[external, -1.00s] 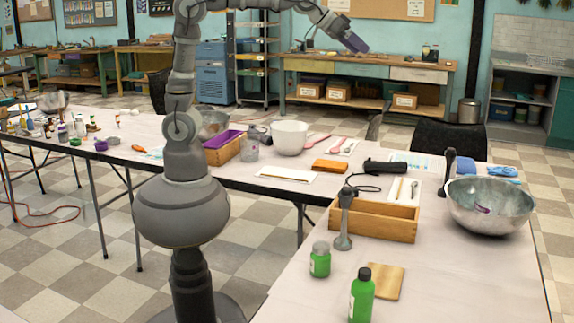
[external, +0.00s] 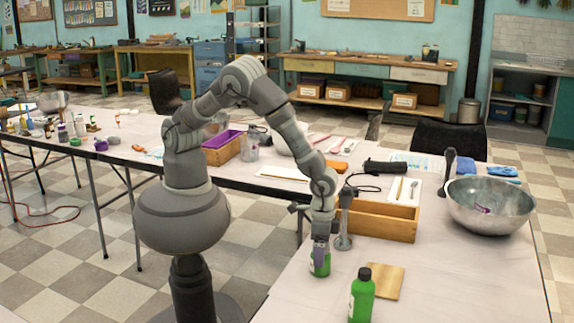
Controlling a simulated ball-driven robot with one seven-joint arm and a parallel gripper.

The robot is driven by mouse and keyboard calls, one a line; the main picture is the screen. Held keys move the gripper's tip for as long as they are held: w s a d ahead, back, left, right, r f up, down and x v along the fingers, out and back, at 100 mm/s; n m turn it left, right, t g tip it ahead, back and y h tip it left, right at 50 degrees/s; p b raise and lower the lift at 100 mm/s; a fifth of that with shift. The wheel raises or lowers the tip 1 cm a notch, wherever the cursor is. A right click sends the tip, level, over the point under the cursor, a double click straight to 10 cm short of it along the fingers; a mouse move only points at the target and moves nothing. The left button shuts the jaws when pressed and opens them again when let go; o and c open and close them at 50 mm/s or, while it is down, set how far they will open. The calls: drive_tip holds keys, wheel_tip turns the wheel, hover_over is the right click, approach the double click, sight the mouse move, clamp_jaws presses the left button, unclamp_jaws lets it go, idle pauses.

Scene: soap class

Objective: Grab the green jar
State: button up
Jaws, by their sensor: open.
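The green jar (external: 320,268) stands upright on the near table, left of the green bottle. My gripper (external: 320,254) points down over the jar, and its fingers cover the jar's lid and upper part. My gripper is open. I cannot tell whether the fingers touch the jar.
A green bottle (external: 362,296) with a black cap stands to the right and nearer. A small wooden board (external: 388,283) lies beside it. A metal tool (external: 343,241) stands just behind the jar. A wooden box (external: 400,231) and a metal bowl (external: 489,219) are farther back.

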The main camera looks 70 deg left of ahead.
wheel_tip(320, 180, down, 4)
drive_tip(key=shift+r+b, duration=0.1)
drive_tip(key=shift+b, duration=0.55)
drive_tip(key=shift+r, duration=0.15)
